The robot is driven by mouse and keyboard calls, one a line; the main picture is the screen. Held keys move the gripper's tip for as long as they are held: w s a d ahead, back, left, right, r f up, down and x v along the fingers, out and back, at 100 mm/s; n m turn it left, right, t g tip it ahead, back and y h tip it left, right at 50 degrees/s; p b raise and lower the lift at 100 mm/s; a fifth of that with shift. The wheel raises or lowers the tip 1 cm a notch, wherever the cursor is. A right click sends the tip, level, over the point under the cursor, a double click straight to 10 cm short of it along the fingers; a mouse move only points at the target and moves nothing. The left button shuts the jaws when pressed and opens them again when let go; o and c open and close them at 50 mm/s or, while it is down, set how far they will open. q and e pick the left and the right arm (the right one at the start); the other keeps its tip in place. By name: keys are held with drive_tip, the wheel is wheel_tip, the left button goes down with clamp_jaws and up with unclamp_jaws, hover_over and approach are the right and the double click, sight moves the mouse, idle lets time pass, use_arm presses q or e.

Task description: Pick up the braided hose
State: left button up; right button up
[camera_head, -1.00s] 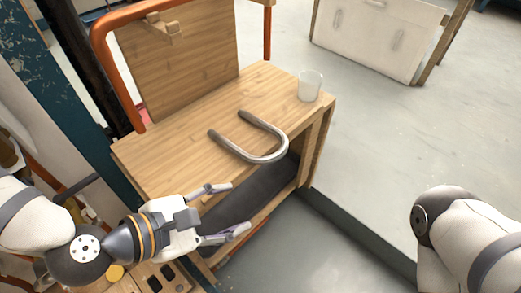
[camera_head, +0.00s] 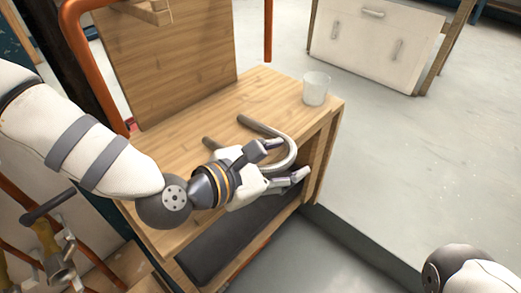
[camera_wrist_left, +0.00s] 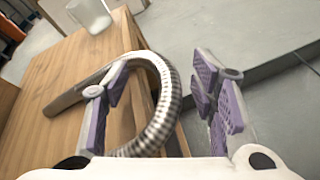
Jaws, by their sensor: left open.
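The braided hose (camera_head: 292,152) is a grey U-shaped tube on the wooden bench top (camera_head: 192,136). Its bend faces the front right edge, and part of it is hidden behind my left gripper in the head view. My left gripper (camera_head: 291,162) is open at the bend. In the left wrist view, the hose (camera_wrist_left: 166,92) curves in front of and between the spread purple-padded fingers of the gripper (camera_wrist_left: 165,100), nearer the left finger. I cannot tell whether it touches that finger. My right gripper is out of view.
A translucent cup (camera_head: 316,88) stands near the bench's far right corner. A wooden back panel (camera_head: 165,62) and an orange pipe frame (camera_head: 82,50) rise behind the bench. A dark shelf (camera_head: 235,235) lies below the top. A white cabinet (camera_head: 372,45) stands beyond open floor.

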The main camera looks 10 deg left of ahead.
use_arm(q)
clamp_jaws()
idle(0.3)
